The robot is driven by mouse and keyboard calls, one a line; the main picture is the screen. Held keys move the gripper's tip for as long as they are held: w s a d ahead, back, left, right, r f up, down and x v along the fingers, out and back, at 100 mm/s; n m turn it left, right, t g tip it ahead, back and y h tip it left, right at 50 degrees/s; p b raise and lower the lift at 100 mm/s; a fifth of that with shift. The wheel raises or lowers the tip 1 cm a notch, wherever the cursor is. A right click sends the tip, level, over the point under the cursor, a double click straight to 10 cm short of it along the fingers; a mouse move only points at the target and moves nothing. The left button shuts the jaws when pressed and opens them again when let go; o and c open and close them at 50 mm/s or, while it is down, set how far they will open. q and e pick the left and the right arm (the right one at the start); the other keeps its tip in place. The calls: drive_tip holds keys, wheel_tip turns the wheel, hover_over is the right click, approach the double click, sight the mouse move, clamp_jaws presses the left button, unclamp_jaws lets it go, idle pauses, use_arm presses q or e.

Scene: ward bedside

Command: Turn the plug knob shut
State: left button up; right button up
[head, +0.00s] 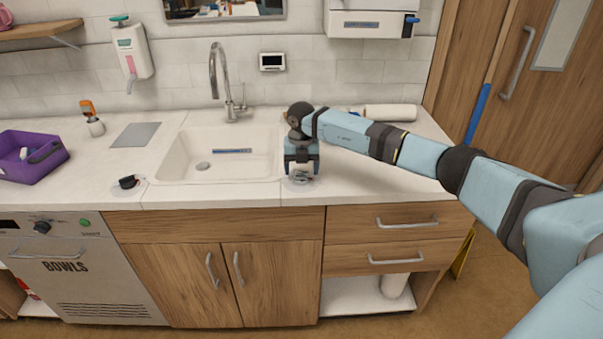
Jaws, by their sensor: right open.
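My right gripper (301,173) points down over the counter at the right front corner of the sink (172,165). It is open, its fingers either side of a small grey and white knob (300,180) on a pale round base. The gripper partly hides this knob, and I cannot tell whether the fingers touch it. A second, black knob (128,182) sits on a pale base left of the sink. No label is readable on either, so I cannot tell which is the plug knob. The sink drain (203,166) is visible; its plug position is unclear. My left gripper is out of view.
A tall faucet (216,75) stands behind the sink. A purple bin (32,158), a small orange-topped bottle (92,118) and a grey sheet (136,135) are on the left counter. A white roll (391,112) lies behind my right arm. The front counter edge is clear.

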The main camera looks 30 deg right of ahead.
sight(301, 172)
wheel_tip(301, 172, up, 12)
idle(0.3)
drive_tip(key=shift+f, duration=0.1)
